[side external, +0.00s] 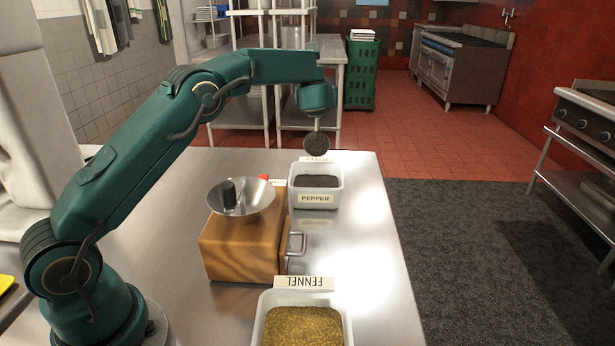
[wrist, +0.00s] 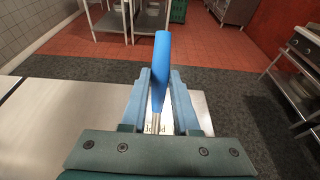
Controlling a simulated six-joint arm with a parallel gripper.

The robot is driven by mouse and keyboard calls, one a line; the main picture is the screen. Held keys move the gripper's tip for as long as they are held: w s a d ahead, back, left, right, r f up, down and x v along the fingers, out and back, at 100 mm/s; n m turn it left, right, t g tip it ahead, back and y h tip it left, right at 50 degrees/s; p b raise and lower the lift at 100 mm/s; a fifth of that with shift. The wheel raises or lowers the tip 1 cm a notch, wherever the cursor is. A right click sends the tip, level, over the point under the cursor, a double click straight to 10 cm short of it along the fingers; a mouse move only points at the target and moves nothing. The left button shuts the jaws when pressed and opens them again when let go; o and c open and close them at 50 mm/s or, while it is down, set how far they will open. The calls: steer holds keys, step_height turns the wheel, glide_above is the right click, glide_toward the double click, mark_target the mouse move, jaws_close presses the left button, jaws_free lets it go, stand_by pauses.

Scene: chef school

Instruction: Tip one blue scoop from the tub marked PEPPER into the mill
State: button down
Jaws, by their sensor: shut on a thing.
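The white tub marked PEPPER (side external: 315,198) stands on the steel bench, with dark contents inside. The mill (side external: 238,248) is a wooden box with a wide metal funnel (side external: 258,199) on top, just left of and nearer than the tub. My gripper (wrist: 160,75) is shut on the blue scoop (wrist: 161,65) in the wrist view; its blue handle and a bit of metal stem show between the fingers. The scoop's bowl is hidden there. In the side view my arm's end hangs above and behind the pepper tub; a dark round shape there cannot be made out clearly.
A white tub marked FENNEL (side external: 302,284) with yellow-brown contents stands at the front of the bench. A small red item (side external: 264,177) and a label sit behind the mill. The bench's right edge is clear; dark matting (side external: 480,250) lies on the floor beyond.

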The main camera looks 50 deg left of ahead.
steer(key=shift+r, duration=0.1)
steer(key=shift+s+d+r, duration=0.15)
steer(key=shift+s+r, duration=0.1)
steer(key=shift+r, duration=0.05)
steer(key=s+d+r+t+y, duration=0.1)
steer(key=s+d+r, duration=0.1)
steer(key=s, duration=0.7)
steer(key=s+d+r+t+y, duration=0.1)
steer(key=s+d+r, duration=0.2)
steer(key=s+d, duration=0.2)
steer(key=s+d+r+t+y, duration=0.2)
steer(key=s+d, duration=0.1)
steer(key=s, duration=0.9)
steer(key=shift+s+d+r, duration=0.15)
steer(key=shift+s+r, duration=0.15)
steer(key=shift+s, duration=0.05)
